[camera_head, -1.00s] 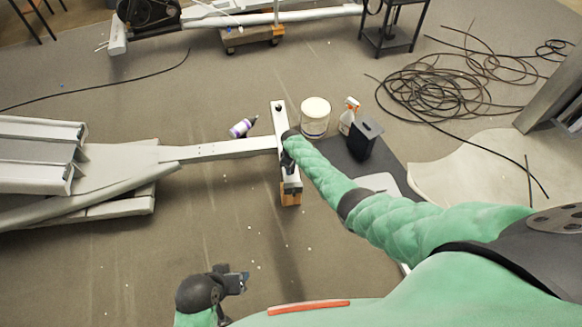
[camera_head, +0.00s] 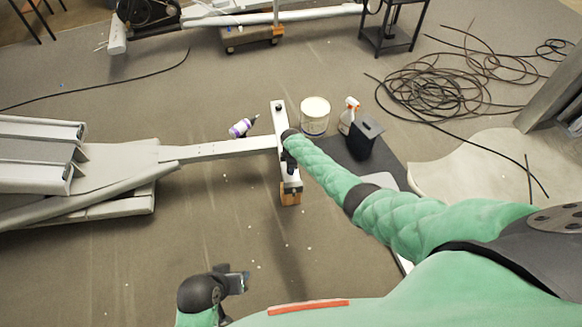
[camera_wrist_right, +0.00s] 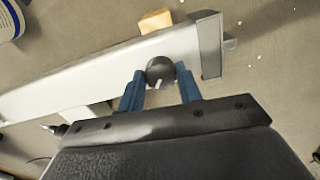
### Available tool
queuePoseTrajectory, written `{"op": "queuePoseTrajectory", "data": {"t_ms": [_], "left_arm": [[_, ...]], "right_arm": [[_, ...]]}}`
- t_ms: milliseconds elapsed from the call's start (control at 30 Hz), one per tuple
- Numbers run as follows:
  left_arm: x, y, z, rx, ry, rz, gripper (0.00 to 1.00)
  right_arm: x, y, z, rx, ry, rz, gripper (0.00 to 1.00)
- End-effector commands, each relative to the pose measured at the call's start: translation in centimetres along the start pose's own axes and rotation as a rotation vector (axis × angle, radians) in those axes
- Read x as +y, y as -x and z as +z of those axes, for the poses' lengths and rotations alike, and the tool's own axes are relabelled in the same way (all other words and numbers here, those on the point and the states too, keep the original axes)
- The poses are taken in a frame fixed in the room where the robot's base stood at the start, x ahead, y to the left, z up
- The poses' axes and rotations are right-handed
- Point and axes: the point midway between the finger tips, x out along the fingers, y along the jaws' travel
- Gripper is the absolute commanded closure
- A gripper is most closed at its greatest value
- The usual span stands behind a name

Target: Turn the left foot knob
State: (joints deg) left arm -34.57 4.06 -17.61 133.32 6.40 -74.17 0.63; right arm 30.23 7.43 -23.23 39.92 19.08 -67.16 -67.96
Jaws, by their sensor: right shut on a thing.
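The elliptical's pale foot bar (camera_head: 281,125) lies crosswise at the end of its long grey beam (camera_head: 225,148). In the right wrist view, a dark round knob (camera_wrist_right: 160,70) with a small light mark sits near one end of the foot bar (camera_wrist_right: 100,75). My right gripper (camera_wrist_right: 161,80) has its two blue fingers on either side of this knob and is shut on it. In the head view my right gripper (camera_head: 290,165) is over the near end of the bar and hides the knob. My left gripper (camera_head: 242,282) is low over bare floor, away from the bar; its jaw opening is unclear.
An orange-brown wooden block (camera_head: 290,193) is under the bar's near end. A purple-and-white bottle (camera_head: 241,128), a white bucket (camera_head: 315,115), a spray bottle (camera_head: 348,115) and a black container (camera_head: 362,138) stand close by. Coiled cable (camera_head: 440,95) lies at right. Floor at lower left is clear.

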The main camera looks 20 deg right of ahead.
Motion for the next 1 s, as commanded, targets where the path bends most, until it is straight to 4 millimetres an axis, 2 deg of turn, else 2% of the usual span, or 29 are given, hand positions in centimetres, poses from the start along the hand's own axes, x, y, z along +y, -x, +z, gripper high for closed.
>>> {"op": "queuePoseTrajectory", "data": {"t_ms": [400,433,500,533,833,1000], "left_arm": [[0.0,0.1,-0.2,0.004,-0.001,0.0,0.64],[0.0,0.1,-0.2,0.004,-0.001,0.0,0.64],[0.0,0.1,-0.2,0.004,0.0,0.0,0.64],[0.0,0.1,-0.2,0.004,0.0,0.0,0.64],[0.0,0.1,-0.1,0.003,0.0,0.0,0.64],[0.0,0.6,-0.1,-0.006,0.0,-0.002,0.64]], "right_arm": [[0.1,0.1,0.0,0.0,0.005,0.001,0.88],[0.1,0.1,0.0,0.001,0.005,0.001,0.59],[0.1,0.1,0.0,0.0,0.005,0.001,0.46],[0.1,0.1,0.0,0.0,0.005,0.001,0.43],[0.0,0.2,0.0,0.0,0.005,0.001,0.43],[0.1,1.6,0.0,0.001,0.006,0.002,0.43]]}}
